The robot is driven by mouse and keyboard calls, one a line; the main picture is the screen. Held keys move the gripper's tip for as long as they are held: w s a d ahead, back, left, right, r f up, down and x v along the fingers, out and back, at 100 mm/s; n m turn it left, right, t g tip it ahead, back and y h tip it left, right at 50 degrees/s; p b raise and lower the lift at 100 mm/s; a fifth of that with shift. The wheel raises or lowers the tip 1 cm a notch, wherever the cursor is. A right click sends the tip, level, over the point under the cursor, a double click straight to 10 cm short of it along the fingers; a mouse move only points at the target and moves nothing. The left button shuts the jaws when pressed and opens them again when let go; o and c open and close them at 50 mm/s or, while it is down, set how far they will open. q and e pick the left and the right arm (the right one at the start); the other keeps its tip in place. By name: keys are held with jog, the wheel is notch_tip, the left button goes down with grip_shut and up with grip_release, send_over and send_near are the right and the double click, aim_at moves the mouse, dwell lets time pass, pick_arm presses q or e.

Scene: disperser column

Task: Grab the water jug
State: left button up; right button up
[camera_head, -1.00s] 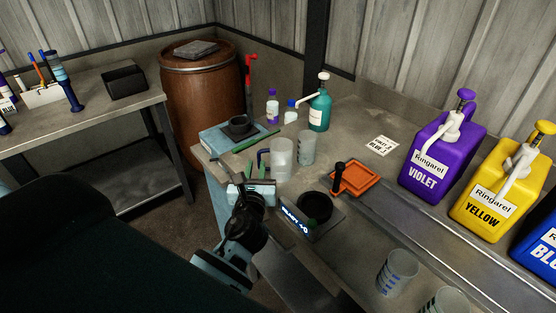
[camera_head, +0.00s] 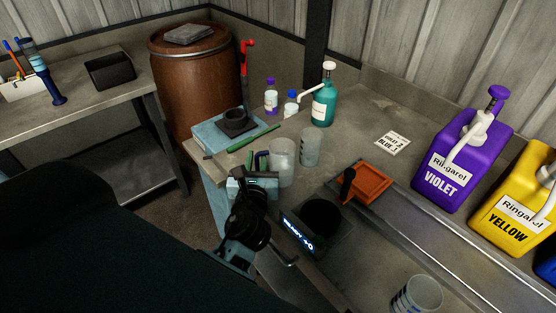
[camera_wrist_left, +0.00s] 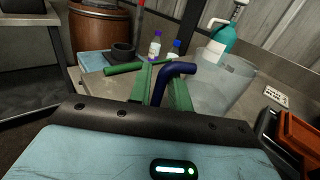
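The water jug (camera_head: 282,162) is a clear, cloudy vessel with a dark blue handle, upright on the grey bench. In the left wrist view, the jug (camera_wrist_left: 222,85) stands just right of my fingers. My left gripper (camera_head: 256,163) is at the handle side of the jug; its green fingers (camera_wrist_left: 163,88) are close together on both sides of the blue handle (camera_wrist_left: 180,68), and appear shut on it. The fingertips are partly hidden by the handle. My right gripper is not in view.
A clear beaker (camera_head: 311,146) stands right behind the jug. A scale with a lit display (camera_head: 298,232) and an orange tray (camera_head: 366,183) are to the right.

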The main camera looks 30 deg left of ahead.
pick_arm(q)
jog(key=shift+s+d+r, duration=0.1)
grip_shut()
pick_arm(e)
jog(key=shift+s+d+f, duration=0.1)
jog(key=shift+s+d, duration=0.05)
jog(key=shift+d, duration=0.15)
pick_arm(q)
jog(key=shift+r, duration=0.1)
